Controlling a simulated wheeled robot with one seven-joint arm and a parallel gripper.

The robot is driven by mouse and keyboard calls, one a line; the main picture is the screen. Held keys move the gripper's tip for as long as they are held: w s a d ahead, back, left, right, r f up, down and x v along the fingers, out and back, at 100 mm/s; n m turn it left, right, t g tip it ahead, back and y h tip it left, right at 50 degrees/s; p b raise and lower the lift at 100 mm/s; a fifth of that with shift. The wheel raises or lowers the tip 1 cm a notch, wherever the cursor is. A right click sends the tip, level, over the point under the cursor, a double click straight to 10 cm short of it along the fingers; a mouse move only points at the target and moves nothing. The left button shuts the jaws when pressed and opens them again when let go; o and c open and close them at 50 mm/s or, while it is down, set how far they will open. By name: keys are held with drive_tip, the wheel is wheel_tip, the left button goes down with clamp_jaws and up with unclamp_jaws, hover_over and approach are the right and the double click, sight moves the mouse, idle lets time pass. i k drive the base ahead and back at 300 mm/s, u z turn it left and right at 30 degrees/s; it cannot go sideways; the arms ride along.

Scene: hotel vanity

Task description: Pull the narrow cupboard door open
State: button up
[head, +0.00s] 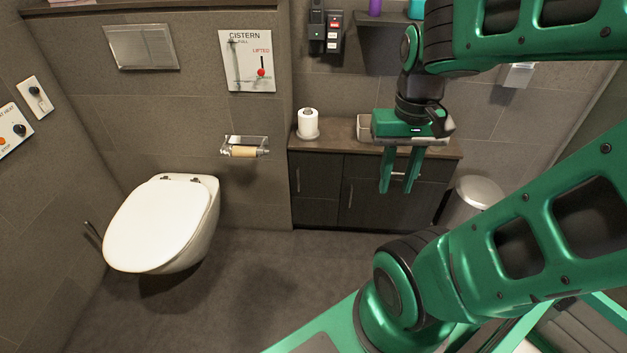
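The dark low cabinet (375,215) stands against the back wall. Its left door (318,190) looks like the narrow cupboard door and is shut. An upright metal handle (298,180) is near that door's left edge. A second upright handle (350,195) is on the front to its right, and a short horizontal handle (398,174) shows between my fingers. My gripper (398,188) points down with its two green fingers apart and nothing between them. It appears in front of the cabinet's right part, to the right of the narrow door; its exact depth is unclear.
A toilet roll (308,123) and a small light box (364,128) stand on the cabinet top. A metal bin (477,193) is at the cabinet's right. The toilet (163,222) is on the left, with a paper holder (245,147) on the wall. The floor before the narrow door is clear.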

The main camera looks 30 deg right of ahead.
sight(312, 174)
drive_tip(key=z, duration=0.15)
drive_tip(key=i, duration=1)
drive_tip(key=u, duration=0.05)
